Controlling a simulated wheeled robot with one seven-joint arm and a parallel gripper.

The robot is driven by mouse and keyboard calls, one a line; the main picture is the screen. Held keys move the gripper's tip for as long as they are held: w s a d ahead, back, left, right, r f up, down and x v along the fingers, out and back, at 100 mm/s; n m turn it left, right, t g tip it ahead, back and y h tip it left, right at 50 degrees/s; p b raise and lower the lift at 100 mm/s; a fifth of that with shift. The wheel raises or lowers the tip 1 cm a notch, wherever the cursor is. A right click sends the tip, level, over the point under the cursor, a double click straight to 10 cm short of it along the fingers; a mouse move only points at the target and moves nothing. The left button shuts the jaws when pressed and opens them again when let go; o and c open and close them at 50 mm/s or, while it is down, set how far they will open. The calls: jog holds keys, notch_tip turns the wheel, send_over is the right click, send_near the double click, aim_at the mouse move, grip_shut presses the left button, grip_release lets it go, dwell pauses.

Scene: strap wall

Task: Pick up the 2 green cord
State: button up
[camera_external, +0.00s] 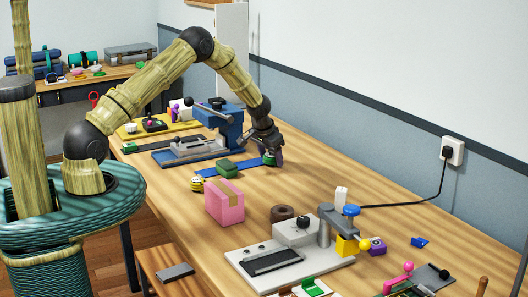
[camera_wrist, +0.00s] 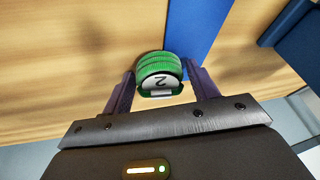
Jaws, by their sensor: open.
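The green cord (camera_wrist: 158,67), a ribbed green coil with a white label reading "2" upside down, sits between the two dark fingers of my gripper (camera_wrist: 159,74) in the wrist view. The fingers stand apart on either side of it; I cannot tell if either touches it. In the external view my gripper (camera_external: 272,152) is low over the table by the end of a blue strip, and the green cord (camera_external: 278,158) shows at its fingertips, partly hidden.
The blue strip (camera_external: 208,174) lies on the wooden table, with a darker green bundle (camera_external: 226,169) on it. A pink box (camera_external: 225,206) and a small yellow item (camera_external: 198,184) stand nearer. A blue-and-grey device (camera_external: 216,128) stands behind left.

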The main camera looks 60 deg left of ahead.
aim_at(271, 155)
dwell(0.4)
jog(key=c, duration=0.7)
jog(key=shift+c, duration=0.2)
notch_tip(271, 155, up, 10)
jog(key=shift+r+b, duration=0.1)
jog(key=shift+b, duration=0.65)
